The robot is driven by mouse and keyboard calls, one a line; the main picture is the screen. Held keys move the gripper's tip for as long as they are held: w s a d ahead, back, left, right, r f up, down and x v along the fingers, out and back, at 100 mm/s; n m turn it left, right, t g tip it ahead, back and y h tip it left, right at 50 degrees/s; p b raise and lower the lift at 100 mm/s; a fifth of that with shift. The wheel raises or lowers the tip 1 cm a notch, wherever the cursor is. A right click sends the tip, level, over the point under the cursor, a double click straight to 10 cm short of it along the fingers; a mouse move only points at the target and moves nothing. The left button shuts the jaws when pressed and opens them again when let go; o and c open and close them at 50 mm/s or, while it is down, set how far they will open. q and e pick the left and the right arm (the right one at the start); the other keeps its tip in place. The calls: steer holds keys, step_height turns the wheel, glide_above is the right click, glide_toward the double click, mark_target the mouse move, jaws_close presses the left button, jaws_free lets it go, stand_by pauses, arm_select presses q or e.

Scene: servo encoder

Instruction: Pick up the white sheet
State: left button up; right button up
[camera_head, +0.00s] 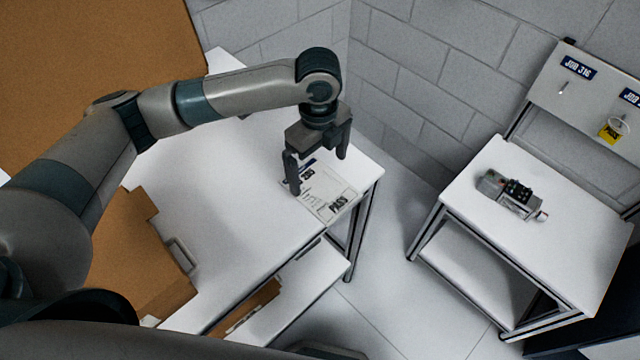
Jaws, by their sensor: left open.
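The white sheet (328,197) lies flat near the right corner of the white table (215,215). It carries dark print, with "PASS" legible near its lower edge. My left gripper (318,174) hangs above the sheet, pointing down, with its two fingers apart and nothing between them. One finger covers part of the sheet's left side. Whether a fingertip touches the sheet cannot be told. My right gripper is not in view.
A brown box (150,262) with a grey handle stands at the table's front left. A second white table (565,235) at the right holds a small device (512,194). A panel with "JOB 316" labels (578,68) rises behind it. Floor separates the tables.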

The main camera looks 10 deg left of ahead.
mark_target(320, 188)
arm_select(q)
steer(key=shift+f, duration=0.2)
steer(key=shift+f+p, duration=0.45)
steer(key=shift+f, duration=0.05)
step_height(320, 188, down, 3)
steer(key=shift+d+f+p, duration=0.1)
steer(key=shift+p, duration=0.6)
steer(key=shift+f, duration=0.5)
steer(key=c, duration=0.7)
